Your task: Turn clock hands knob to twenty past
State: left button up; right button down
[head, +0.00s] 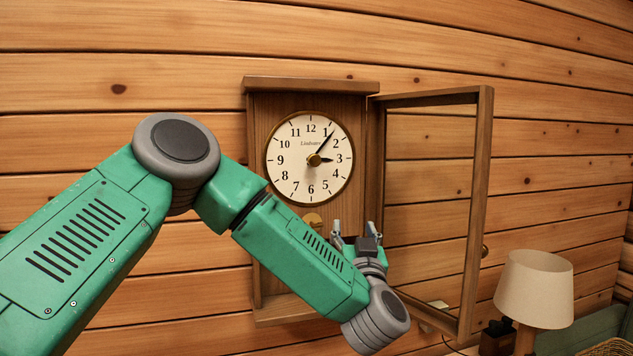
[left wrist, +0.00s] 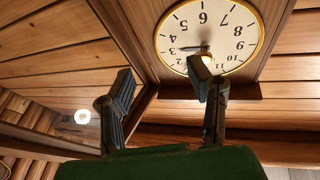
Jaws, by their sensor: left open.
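The wall clock's white dial (head: 290,180) has a brass rim and sits in a wooden case. A round brass knob (head: 314,160) is at its centre. The long hand points just past 1 and the short hand at about 3. My left gripper (head: 354,227) is open and empty, below and right of the dial, apart from the knob. In the left wrist view the gripper (left wrist: 162,80) has its fingers spread, with the dial (left wrist: 225,25) upside down beyond them. My right gripper is not in view.
The clock's framed door (head: 480,200) stands swung open to the right, close beside my left gripper. A brass disc (head: 312,219) hangs below the dial, partly hidden by my arm. A lamp (head: 536,287) stands at lower right. The log wall (head: 60,60) is behind.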

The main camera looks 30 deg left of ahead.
aim_at(315, 162)
pick_arm(q)
jog(key=s+a+r+n+g+y, duration=0.25)
jog(key=a+r+n+y, duration=0.2)
jog(key=r, duration=0.35)
jog(key=shift+m+g, duration=0.35)
jog(key=p+x, duration=0.1)
jog(key=x, duration=0.3)
jog(key=p+x, duration=0.1)
jog(key=x, duration=0.8)
jog(key=shift+w+p, duration=0.4)
jog(key=shift+w, duration=0.2)
grip_shut()
